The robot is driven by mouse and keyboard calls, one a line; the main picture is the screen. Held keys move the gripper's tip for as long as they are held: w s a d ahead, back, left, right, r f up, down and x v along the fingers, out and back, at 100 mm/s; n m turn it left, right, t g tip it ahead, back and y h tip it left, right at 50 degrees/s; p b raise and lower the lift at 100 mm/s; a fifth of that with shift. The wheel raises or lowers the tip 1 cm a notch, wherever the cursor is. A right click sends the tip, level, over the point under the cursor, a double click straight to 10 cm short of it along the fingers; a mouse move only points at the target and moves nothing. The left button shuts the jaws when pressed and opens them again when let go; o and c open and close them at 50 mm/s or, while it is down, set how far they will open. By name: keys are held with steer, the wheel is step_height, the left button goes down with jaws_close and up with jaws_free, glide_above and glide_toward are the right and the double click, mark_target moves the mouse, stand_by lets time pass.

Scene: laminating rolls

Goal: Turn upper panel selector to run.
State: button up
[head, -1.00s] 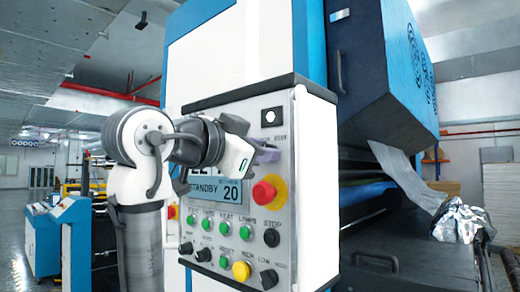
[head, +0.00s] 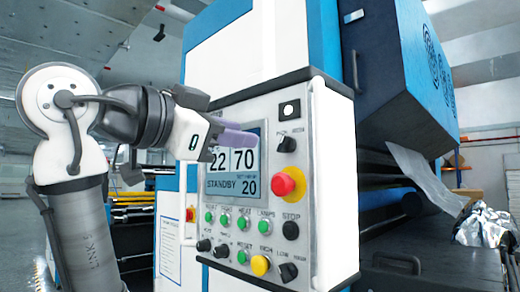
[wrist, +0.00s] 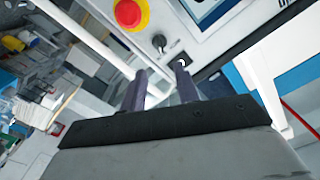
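The upper panel selector (head: 286,144) is a small black knob on the grey control panel (head: 313,180), right of the display and above the red emergency stop. Its pointer direction and small labels are too small to read. It also shows in the wrist view (wrist: 158,41), just beyond my fingertips. My gripper (head: 238,133) has purple fingers in front of the display's upper part, left of the selector in the head view. In the wrist view my gripper (wrist: 160,80) has its two fingers apart with nothing between them, not touching the knob.
The red emergency stop (head: 288,182) on its yellow ring sits close below the selector. A black-and-white square fitting (head: 289,109) is above it. The display (head: 236,165) reads STANDBY. Green, yellow and black controls (head: 261,265) fill the lower panel. A white rail (head: 318,130) runs along the panel's right edge.

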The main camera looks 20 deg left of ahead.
steer(key=v, duration=0.3)
steer(key=shift+s+a+b, duration=0.1)
steer(key=shift+s+b, duration=0.2)
